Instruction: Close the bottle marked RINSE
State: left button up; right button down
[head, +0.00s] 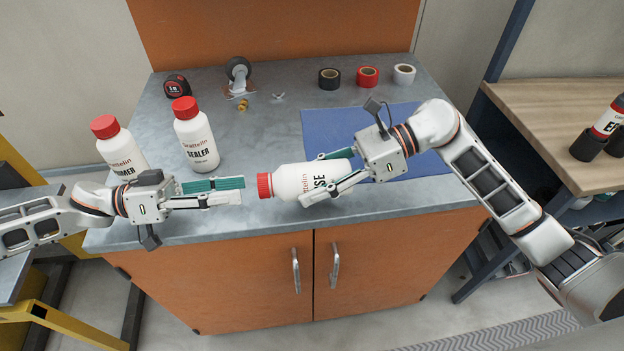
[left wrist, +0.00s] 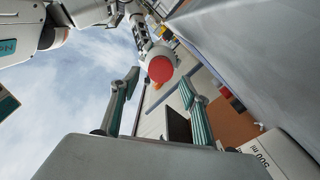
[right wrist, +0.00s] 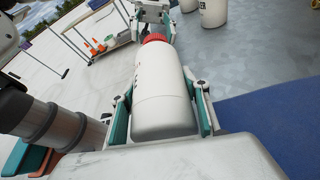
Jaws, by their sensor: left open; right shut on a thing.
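The white bottle marked RINSE (head: 308,180) lies on its side in the air over the counter's front part, its red cap (head: 264,186) pointing left. My right gripper (head: 325,178) is shut on its body; the right wrist view shows the bottle (right wrist: 163,95) between both fingers. My left gripper (head: 240,190) is open and empty, just left of the red cap, its fingers facing it. In the left wrist view the cap (left wrist: 160,69) appears ahead, between and beyond the fingertips. The cap sits on the bottle's neck; I cannot tell how tight it is.
Two other white bottles with red caps, one marked SEALER (head: 196,140) and another (head: 120,150), stand behind my left gripper. A tape measure (head: 176,86), a caster (head: 239,76) and tape rolls (head: 367,77) stand at the back. A blue mat (head: 325,130) lies on the right.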

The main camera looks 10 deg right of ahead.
pick_arm(q)
jog(key=shift+s+a+n, duration=0.1)
jog(key=shift+a+n, duration=0.7)
jog(key=shift+a, duration=0.05)
jog(key=shift+a+n, duration=0.7)
jog(key=shift+a, duration=0.15)
send_near(290, 181)
jog(key=shift+w+d+f, duration=0.5)
jog(key=shift+d+f, duration=0.25)
jog(key=shift+d, duration=0.05)
jog(key=shift+w+d+f, duration=0.5)
jog(key=shift+d+f, duration=0.2)
jog(key=shift+d, duration=0.1)
